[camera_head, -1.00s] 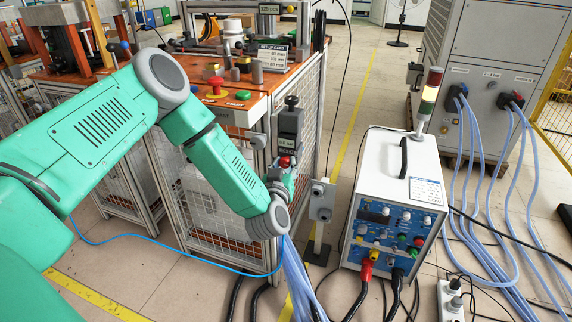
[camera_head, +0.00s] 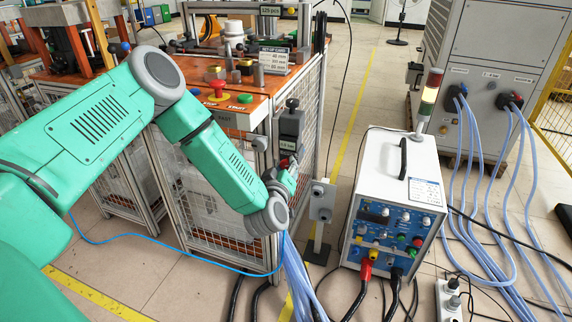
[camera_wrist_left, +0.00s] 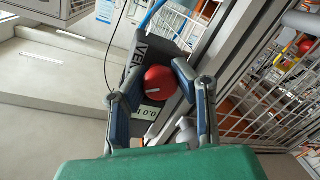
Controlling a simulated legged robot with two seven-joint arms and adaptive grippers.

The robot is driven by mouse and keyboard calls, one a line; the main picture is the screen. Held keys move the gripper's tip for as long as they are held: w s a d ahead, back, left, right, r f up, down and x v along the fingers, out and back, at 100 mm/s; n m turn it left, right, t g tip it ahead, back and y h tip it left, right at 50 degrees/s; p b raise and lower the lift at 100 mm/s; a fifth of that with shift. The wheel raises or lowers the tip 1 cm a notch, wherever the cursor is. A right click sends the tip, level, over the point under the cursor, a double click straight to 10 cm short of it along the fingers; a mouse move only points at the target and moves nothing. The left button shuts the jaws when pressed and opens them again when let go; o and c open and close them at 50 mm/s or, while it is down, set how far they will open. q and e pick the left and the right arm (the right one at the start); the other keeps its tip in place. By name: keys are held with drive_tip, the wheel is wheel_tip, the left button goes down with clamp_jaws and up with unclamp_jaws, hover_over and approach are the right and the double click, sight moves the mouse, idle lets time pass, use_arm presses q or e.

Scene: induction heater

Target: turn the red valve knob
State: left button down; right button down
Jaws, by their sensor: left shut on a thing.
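The red valve knob (camera_wrist_left: 160,83) sits on a dark valve block (camera_wrist_left: 148,50) with a small white label in the left wrist view. My left gripper (camera_wrist_left: 154,86) has its two fingers on either side of the knob and is shut on it. My right gripper is not in view.
The orange-topped bench (camera_head: 190,88) with mesh sides stands behind my left arm. A white heater unit (camera_head: 400,175) with cables stands to the right. A grey switch box (camera_head: 321,200) on a post is close to the right of my gripper.

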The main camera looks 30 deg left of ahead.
use_arm(q)
drive_tip(key=n, duration=0.3)
drive_tip(key=shift+a+r+h, duration=0.1)
drive_tip(key=shift+h, duration=0.3)
drive_tip(key=n, duration=0.2)
drive_tip(key=shift+n, duration=0.4)
drive_tip(key=shift+n+g+h+b, duration=0.3)
drive_tip(key=shift+n+h+b, duration=0.15)
drive_tip(key=shift+n, duration=0.75)
drive_tip(key=shift+n+h+b, duration=0.35)
drive_tip(key=shift+n+b, duration=0.35)
drive_tip(key=shift+n, duration=0.7)
drive_tip(key=c, duration=1.4)
unclamp_jaws()
drive_tip(key=shift+o, duration=0.9)
drive_tip(key=shift+a, duration=0.15)
drive_tip(key=shift+s, duration=0.1)
